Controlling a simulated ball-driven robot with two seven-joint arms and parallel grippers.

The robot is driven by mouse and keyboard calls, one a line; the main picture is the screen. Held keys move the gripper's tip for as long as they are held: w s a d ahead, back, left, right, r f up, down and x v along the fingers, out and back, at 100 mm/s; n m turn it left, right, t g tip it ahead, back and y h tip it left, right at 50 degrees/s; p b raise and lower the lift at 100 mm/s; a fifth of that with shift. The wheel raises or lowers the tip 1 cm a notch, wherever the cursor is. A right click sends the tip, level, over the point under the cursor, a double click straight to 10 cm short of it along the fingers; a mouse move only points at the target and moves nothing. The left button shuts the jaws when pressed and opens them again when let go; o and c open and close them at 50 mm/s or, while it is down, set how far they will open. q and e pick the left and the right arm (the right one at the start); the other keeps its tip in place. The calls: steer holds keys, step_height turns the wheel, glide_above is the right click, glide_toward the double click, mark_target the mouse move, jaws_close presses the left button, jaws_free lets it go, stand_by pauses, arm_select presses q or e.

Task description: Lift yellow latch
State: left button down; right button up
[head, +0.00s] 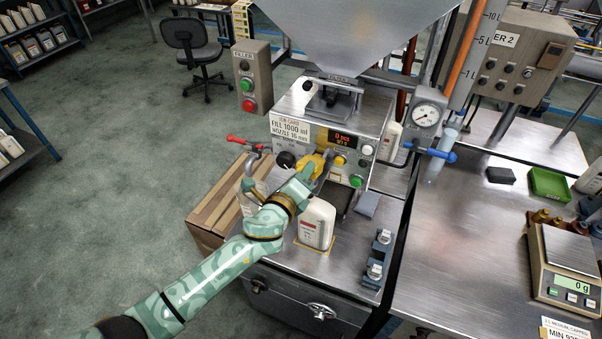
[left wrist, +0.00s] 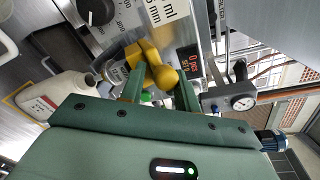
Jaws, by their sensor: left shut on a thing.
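The yellow latch (head: 318,162) sits on the front of the filling machine (head: 348,112), beside a black knob and below the red display. In the left wrist view the yellow latch (left wrist: 150,66) lies between the fingers of my left gripper (left wrist: 158,92). My left gripper (head: 308,174) is shut on the latch; its fingertips are partly hidden in the head view. A white bottle (head: 317,224) stands below the latch on the metal bench, and it also shows in the left wrist view (left wrist: 62,92). My right gripper is not in view.
A control box with green and red buttons (head: 252,78) stands at the left of the machine. A red-handled valve (head: 243,140) and a blue-handled valve (head: 436,154) stick out at its sides. A scale (head: 566,262) and a green tray (head: 549,184) stand on the right table, whose middle is clear.

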mark_target(303, 165)
arm_select(q)
steer(key=shift+w+d+r+p, duration=0.1)
steer(key=shift+w+r+p, duration=0.3)
steer(key=shift+r, duration=0.4)
steer(key=shift+w+r+p, duration=0.3)
steer(key=shift+w+r, duration=0.05)
steer(key=shift+r, duration=0.4)
